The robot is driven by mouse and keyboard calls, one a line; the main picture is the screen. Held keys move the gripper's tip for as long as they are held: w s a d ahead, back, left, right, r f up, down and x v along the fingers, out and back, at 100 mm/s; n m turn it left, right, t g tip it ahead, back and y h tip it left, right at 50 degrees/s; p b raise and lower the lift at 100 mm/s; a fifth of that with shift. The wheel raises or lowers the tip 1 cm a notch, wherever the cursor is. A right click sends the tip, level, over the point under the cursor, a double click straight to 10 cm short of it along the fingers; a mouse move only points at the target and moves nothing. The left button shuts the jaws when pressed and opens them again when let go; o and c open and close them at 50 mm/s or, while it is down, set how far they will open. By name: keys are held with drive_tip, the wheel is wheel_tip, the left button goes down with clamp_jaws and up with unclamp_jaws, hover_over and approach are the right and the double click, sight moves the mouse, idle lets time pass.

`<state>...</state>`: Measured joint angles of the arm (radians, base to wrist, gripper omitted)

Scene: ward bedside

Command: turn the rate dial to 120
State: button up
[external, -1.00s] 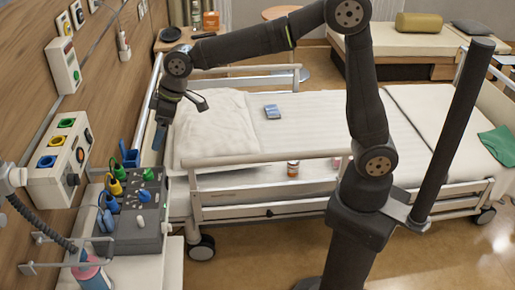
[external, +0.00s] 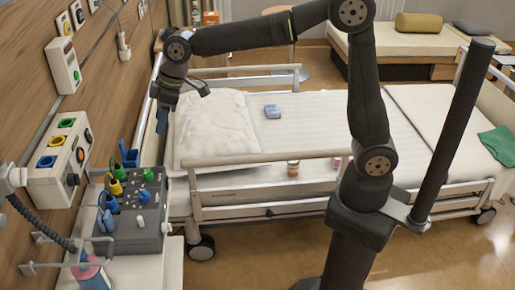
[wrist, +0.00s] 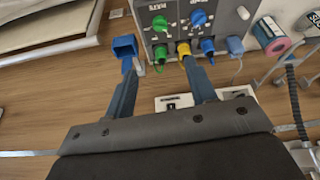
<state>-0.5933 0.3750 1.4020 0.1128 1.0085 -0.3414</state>
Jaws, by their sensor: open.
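The grey device (external: 128,232) stands on the bedside surface at lower left; part of its panel (wrist: 221,40) shows at the top of the wrist view. On it are a green dial (wrist: 159,24) (external: 148,175), a blue dial (wrist: 198,18) (external: 143,195) and a white knob (wrist: 243,12) (external: 140,220). Lettering by the green dial looks like RATE, but it is too small to be sure; the settings cannot be read. My gripper (wrist: 159,66) (external: 161,127) is open and empty, its blue fingers apart, above and away from the dials.
Green (wrist: 160,53), yellow (wrist: 184,49) and blue (wrist: 208,46) plugs line the device's edge. A blue open holder (wrist: 124,46) stands beside it. The bed with a pillow (external: 215,130) lies right of the device; the wall panel (external: 62,165) is left.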

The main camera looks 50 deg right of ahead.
drive_tip(key=w+f+n+g, duration=0.1)
drive_tip(key=w+n+g, duration=0.4)
drive_tip(key=n, duration=0.7)
approach(147, 170)
drive_tip(key=shift+t+y, duration=0.3)
drive_tip(key=shift+y, duration=0.1)
drive_tip(key=x, duration=0.9)
drive_tip(key=shift+s+d+f, duration=0.2)
drive_tip(key=shift+s+d, duration=0.1)
drive_tip(key=shift+d, duration=0.05)
drive_tip(key=c, duration=1)
